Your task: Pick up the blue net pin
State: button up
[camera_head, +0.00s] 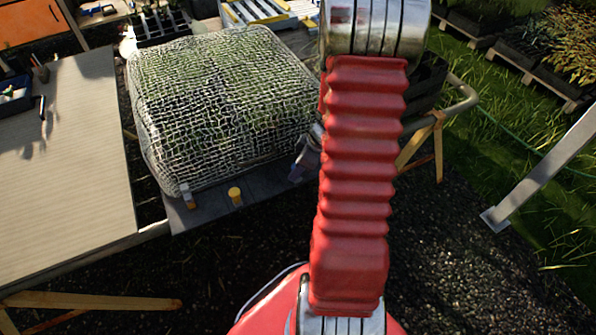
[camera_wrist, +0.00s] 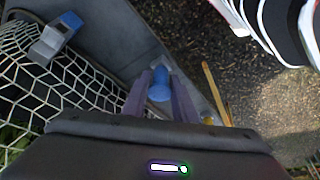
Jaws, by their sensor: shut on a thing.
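In the wrist view, the blue net pin (camera_wrist: 159,88) stands between the two purple-grey fingers of my gripper (camera_wrist: 162,76). The fingers are shut on it, one on each side. Its lower part is hidden, so I cannot tell whether it touches the bench. In the head view, my gripper (camera_head: 308,158) shows only partly beside my red arm, at the right front of the net-covered mound. The pin cannot be made out there. The white net (camera_head: 225,100) covers the mound and also shows in the wrist view (camera_wrist: 85,80).
A yellow pin (camera_head: 235,195) stands on the bench edge (camera_head: 205,215), with a grey clip (camera_head: 188,196) to its left. A grey-and-blue clip (camera_wrist: 57,38) sits by the net in the wrist view. A pale table (camera_head: 65,160) is at left; a metal rail (camera_head: 460,103) is at right.

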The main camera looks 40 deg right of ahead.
notch_tip(320, 180, up, 10)
jog(key=shift+f, duration=0.15)
dwell(0.4)
dwell(0.4)
